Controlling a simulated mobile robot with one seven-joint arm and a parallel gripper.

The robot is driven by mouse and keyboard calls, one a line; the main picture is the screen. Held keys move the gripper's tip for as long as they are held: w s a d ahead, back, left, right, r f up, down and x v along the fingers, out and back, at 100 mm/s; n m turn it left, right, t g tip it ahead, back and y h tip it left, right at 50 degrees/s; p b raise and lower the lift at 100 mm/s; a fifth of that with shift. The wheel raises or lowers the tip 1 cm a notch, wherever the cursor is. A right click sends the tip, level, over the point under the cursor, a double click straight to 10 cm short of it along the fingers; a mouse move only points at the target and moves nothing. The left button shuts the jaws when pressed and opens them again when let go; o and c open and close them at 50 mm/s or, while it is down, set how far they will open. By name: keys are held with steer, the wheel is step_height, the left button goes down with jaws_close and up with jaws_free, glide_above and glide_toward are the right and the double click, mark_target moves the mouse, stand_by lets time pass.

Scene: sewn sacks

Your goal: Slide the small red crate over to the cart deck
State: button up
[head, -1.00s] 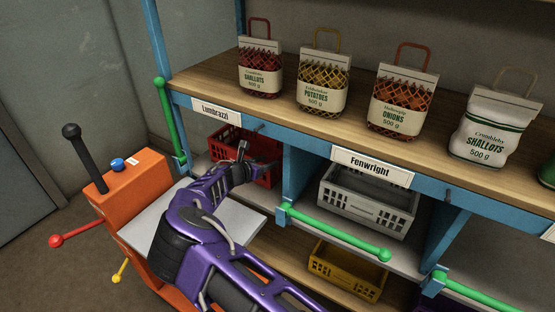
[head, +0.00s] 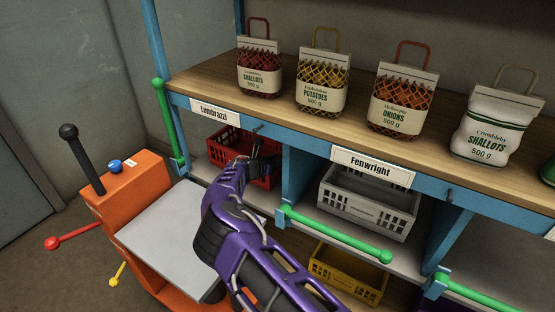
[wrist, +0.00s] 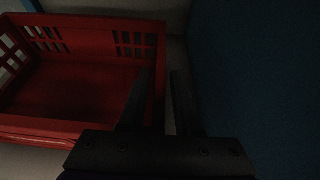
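The small red crate (head: 222,142) sits in the shelf bay under the Lumbrazzi label, empty as far as I can see. In the wrist view the crate (wrist: 75,25) fills the left side. My gripper (wrist: 163,75) is at its right-hand wall, with one finger over the inside and the other outside. The fingers are apart, and I cannot tell whether either touches the wall. In the head view my gripper (head: 259,146) partly hides the crate. The cart deck (head: 160,225) is a bare grey plate on the orange cart, left of my arm.
A blue divider (wrist: 255,70) stands close right of my gripper. A grey crate (head: 368,207) and a yellow crate (head: 345,270) occupy other bays. Green bars (head: 335,233) stick out in front. Several sacks stand on the shelf top (head: 210,82).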

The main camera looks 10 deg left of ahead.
jaws_close()
stand_by(1.1)
